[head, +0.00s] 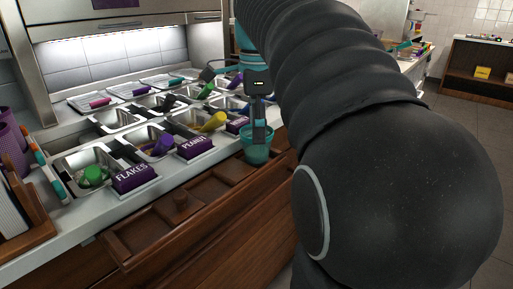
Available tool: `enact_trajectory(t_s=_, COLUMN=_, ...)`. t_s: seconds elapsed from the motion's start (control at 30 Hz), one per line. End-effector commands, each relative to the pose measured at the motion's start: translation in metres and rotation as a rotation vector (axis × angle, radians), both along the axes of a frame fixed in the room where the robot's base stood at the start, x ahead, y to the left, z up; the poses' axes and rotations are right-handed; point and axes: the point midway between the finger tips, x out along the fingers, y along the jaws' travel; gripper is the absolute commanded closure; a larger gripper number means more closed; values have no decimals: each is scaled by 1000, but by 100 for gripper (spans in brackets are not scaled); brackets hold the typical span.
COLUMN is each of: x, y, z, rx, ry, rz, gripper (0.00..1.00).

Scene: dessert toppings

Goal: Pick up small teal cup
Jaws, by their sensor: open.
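The small teal cup (257,155) is upright near the right end of the topping counter, above the brown wooden ledge. My gripper (259,132) points down right over the cup, and its fingers reach to the cup's rim. The gripper is open. I cannot tell whether a finger is inside the cup or touching it. My dark arm fills the right half of the head view and hides what lies behind it.
Steel topping bins (110,117) with coloured scoops sit left of the cup, beside purple labels (195,147). A brown wooden ledge with recesses (170,232) runs along the counter front. Purple cups (12,135) stand far left. The tiled floor (455,120) shows at right.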

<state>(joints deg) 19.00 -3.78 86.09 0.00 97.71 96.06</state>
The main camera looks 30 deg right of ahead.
Motion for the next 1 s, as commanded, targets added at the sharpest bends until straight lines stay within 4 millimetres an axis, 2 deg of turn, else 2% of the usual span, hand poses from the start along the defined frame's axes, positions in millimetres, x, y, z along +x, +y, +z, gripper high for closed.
enact_trajectory(t_s=0.1, x=1, y=0, z=-20, rx=1, ry=2, rz=0, gripper=18)
enact_trajectory(t_s=0.23, x=1, y=0, z=-35, rx=0, ry=0, rz=0, gripper=18)
enact_trajectory(t_s=0.57, x=1, y=0, z=-40, rx=0, ry=-1, rz=0, gripper=18)
enact_trajectory(t_s=0.73, x=1, y=0, z=-40, rx=0, ry=0, rz=0, gripper=58)
enact_trajectory(t_s=1.0, x=1, y=0, z=-41, rx=0, ry=0, rz=0, gripper=61)
